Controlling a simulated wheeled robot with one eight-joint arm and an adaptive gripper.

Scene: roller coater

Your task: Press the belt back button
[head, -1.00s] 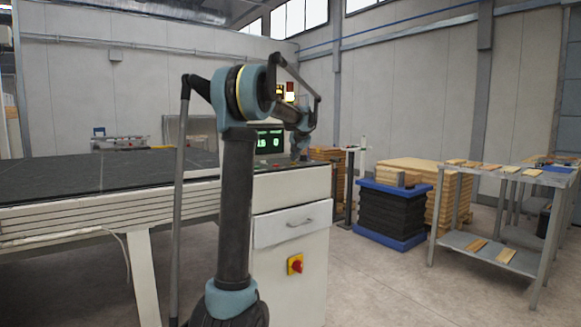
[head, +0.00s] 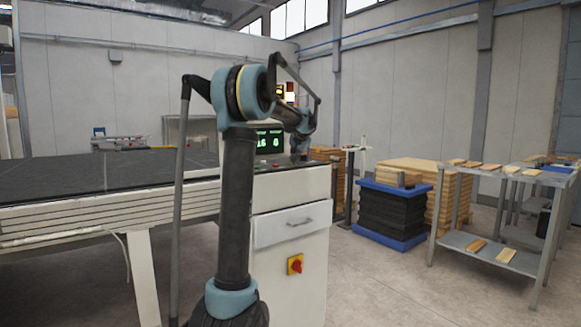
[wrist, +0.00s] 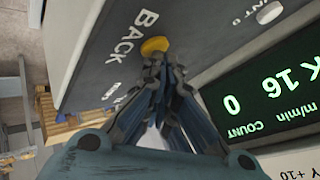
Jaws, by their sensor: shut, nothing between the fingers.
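The yellow button (wrist: 155,46) sits on the dark control panel beside the printed word BACK, in the wrist view. My gripper (wrist: 154,62) is shut and empty, with its fingertips right at the button's lower edge in that picture. I cannot tell whether they touch or press it. In the head view my gripper (head: 300,157) is small and dark above the panel top of the white cabinet (head: 290,232), and the button cannot be made out there.
A green-lettered display (wrist: 270,95) is close to the gripper's right in the wrist view. The wide dark belt (head: 70,174) lies left of the cabinet. A red-and-yellow switch (head: 295,264) is on the cabinet front. Stacked boards (head: 440,180) and a metal table (head: 490,250) stand right.

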